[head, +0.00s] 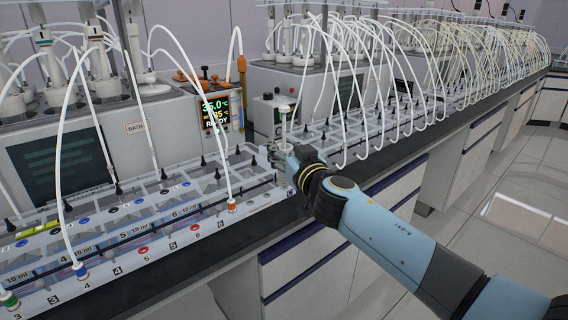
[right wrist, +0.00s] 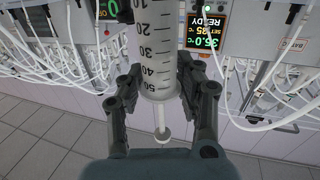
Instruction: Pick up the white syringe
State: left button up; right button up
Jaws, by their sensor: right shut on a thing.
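The white syringe (head: 284,127) stands roughly upright in the head view, its plunger end on top, just above my right gripper (head: 284,163). In the right wrist view the syringe (right wrist: 154,45) is a white barrel with black graduation marks, and its thin plunger rod with a round end shows below the barrel. My right gripper (right wrist: 160,82) is shut on the barrel, one finger on each side. The syringe's lower end is hidden behind the gripper in the head view. My left gripper is not in view.
A clear rack (head: 150,247) with numbered positions and tubes runs along the bench front at left. A bath unit with a lit display (head: 214,110) stands behind. White hoses (head: 375,75) arch over more racks at right. The floor (head: 510,185) at right is clear.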

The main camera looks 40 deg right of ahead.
aim_at(284, 106)
notch_tip(284, 106, up, 9)
jog(key=p, duration=0.6)
jog(key=shift+c, duration=0.2)
jog(key=shift+r, duration=0.5)
grip_shut()
jog(key=shift+r+p, duration=0.15)
jog(key=shift+p, duration=0.15)
jog(key=shift+r+p, duration=1)
jog(key=shift+r, duration=0.35)
